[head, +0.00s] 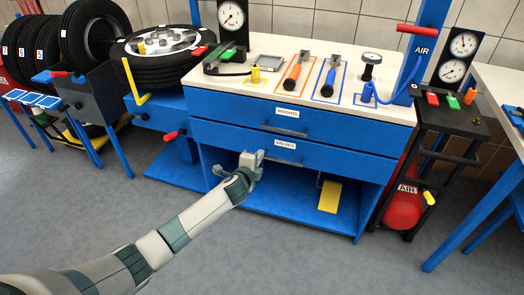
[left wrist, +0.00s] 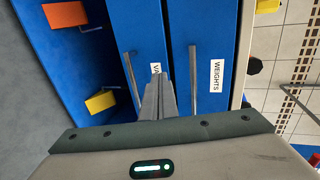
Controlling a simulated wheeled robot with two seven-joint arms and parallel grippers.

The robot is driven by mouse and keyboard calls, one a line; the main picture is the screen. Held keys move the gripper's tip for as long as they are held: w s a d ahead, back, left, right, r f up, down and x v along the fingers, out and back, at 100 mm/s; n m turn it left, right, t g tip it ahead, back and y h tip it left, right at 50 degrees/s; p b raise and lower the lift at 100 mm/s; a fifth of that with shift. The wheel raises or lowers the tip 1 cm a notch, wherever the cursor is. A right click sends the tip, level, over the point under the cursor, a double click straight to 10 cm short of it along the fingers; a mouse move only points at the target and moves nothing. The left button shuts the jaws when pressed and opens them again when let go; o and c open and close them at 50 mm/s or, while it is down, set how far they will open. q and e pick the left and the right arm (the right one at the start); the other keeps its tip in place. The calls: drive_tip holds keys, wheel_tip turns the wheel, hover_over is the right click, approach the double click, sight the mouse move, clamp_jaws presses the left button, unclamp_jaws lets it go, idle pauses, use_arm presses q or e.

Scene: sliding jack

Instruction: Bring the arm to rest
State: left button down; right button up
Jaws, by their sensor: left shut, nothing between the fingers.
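My left arm reaches in from the lower left in the head view. Its gripper (head: 252,158) is in front of the blue cabinet, by the left part of the lower drawer labelled VALVES (head: 310,159). In the left wrist view the two fingers (left wrist: 160,96) lie together with nothing between them, and they partly cover the VALVES label. The upper drawer labelled WEIGHTS (head: 350,133) looks closed, and the lower one looks closed too. I cannot tell whether the fingertips touch the drawer front. My right gripper is not in view.
Tools lie on the white cabinet top (head: 270,92). A tyre machine (head: 165,110) stands left, a red air tank (head: 404,200) and blue-legged table (head: 488,215) right. The grey floor (head: 300,265) in front is clear.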

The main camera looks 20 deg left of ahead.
use_arm(q)
drive_tip(key=s+d+f+n+g, duration=0.2)
drive_tip(key=s+f+n+g, duration=0.45)
drive_tip(key=s+f, duration=1.65)
drive_tip(key=s+d+f+n+g, duration=0.1)
drive_tip(key=s+f+n, duration=0.4)
drive_tip(key=s, duration=0.9)
drive_tip(key=s+f+n+g, duration=0.1)
drive_tip(key=s+f+n, duration=0.3)
drive_tip(key=s+f, duration=0.8)
drive_tip(key=s, duration=0.2)
drive_tip(key=shift+s+d+f+n+h, duration=0.15)
drive_tip(key=shift+s+d+n+h, duration=0.15)
drive_tip(key=shift+s+d+n, duration=0.05)
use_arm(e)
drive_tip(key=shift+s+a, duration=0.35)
use_arm(q)
drive_tip(key=shift+g, duration=0.25)
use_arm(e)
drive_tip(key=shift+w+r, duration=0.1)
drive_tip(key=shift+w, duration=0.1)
